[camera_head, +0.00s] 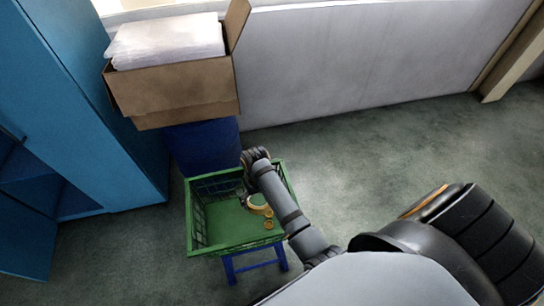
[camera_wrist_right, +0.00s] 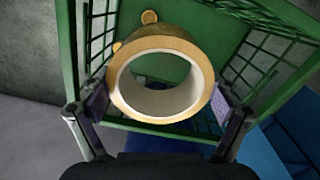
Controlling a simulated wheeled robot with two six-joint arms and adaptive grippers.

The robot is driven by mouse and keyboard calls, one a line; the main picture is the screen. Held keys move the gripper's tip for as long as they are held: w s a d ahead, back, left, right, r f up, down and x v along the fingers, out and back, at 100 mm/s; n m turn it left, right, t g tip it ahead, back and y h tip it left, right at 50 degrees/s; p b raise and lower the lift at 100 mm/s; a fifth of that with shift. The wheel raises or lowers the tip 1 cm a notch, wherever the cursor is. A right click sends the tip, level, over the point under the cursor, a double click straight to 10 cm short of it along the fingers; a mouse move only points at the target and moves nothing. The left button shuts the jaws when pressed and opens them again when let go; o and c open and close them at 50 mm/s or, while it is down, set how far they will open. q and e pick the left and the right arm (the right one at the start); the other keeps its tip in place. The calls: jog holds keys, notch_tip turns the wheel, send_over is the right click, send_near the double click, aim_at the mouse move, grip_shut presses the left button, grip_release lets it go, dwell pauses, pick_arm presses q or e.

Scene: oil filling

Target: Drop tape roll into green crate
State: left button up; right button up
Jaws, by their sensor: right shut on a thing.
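The tan tape roll (camera_wrist_right: 160,42) is held between the two fingers of my right gripper (camera_wrist_right: 160,115), which is shut on it by its outer sides. In the head view the roll (camera_head: 258,210) and my right gripper (camera_head: 252,204) show over the green crate (camera_head: 190,228). The crate has mesh walls and an open top; its rim and floor also show behind the roll in the wrist view (camera_wrist_right: 68,50). Small golden round items (camera_wrist_right: 149,17) show beyond the roll, seemingly in the crate. My left gripper is not in view.
The crate rests on a blue stand (camera_head: 255,266). Behind it, a cardboard box (camera_head: 180,90) with a white stack sits on a dark blue support (camera_head: 205,145). A blue cabinet (camera_head: 100,110) stands at the left. The floor to the right is mostly clear.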

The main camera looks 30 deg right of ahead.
pick_arm(q)
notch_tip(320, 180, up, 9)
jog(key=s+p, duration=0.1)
jog(key=p, duration=0.8)
pick_arm(e)
jog(key=w+a+r+n, duration=0.1)
jog(key=w+a+n, duration=0.15)
jog(key=n, duration=1.15)
jog(key=w+a+n, duration=0.1)
jog(key=w+n, duration=0.3)
jog(key=n, duration=1)
pick_arm(q)
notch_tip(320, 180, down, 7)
jog(key=b, duration=0.6)
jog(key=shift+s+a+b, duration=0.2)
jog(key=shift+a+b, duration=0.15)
pick_arm(e)
jog(key=f, duration=0.6)
jog(key=shift+s, duration=0.2)
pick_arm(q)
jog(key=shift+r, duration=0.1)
pick_arm(e)
jog(key=o, duration=1)
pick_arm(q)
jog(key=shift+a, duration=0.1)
pick_arm(e)
notch_tip(320, 180, up, 12)
jog(key=shift+r, duration=0.1)
